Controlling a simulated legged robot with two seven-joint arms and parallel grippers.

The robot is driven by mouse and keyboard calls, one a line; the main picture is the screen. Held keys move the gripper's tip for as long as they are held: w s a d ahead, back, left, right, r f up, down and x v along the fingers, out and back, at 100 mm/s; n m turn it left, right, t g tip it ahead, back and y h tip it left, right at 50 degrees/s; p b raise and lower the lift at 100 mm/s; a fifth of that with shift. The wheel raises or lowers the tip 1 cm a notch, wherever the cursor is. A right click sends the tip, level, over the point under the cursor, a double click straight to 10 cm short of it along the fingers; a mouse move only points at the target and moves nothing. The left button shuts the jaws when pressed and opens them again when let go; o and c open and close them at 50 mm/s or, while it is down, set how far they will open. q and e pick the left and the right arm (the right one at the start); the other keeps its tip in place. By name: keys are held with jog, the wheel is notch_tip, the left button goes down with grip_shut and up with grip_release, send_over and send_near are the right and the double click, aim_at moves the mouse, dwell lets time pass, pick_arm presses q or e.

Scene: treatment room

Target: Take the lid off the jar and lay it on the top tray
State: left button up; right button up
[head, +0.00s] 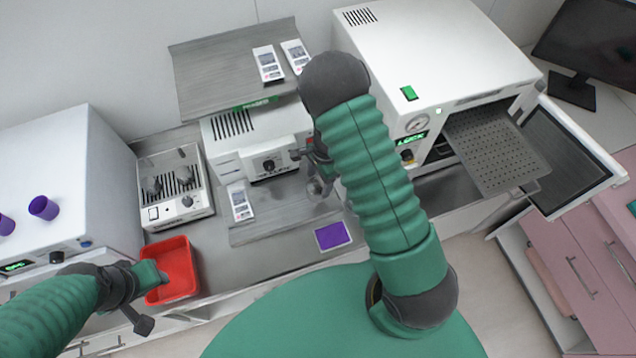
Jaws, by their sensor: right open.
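A small clear-grey jar (317,188) stands on the lower steel tray (282,208), partly hidden by my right arm. I cannot make out its lid clearly. My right gripper (312,163) is open, at or just above the jar; whether it touches is hidden. The top tray (215,75) is a grey steel shelf above the white device at the back, with two white handheld units (268,64) (296,56) on its right part. My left gripper (147,298) is open and empty in front of the red bin.
A red bin (178,262) sits at the counter's front left. A white device (262,140) stands under the top tray. A white sterilizer (430,50) with its door open and a perforated tray (497,150) out is at right. A purple pad (333,236) lies near the front edge.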

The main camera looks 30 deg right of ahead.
jog(key=shift+w+f, duration=0.2)
jog(key=shift+w, duration=0.1)
jog(key=c, duration=0.4)
jog(key=shift+a, duration=0.1)
jog(key=shift+c, duration=1.2)
jog(key=shift+s+a+r, duration=0.15)
jog(key=shift+s, duration=0.05)
jog(key=c, duration=0.7)
grip_shut()
jog(key=shift+s, duration=0.1)
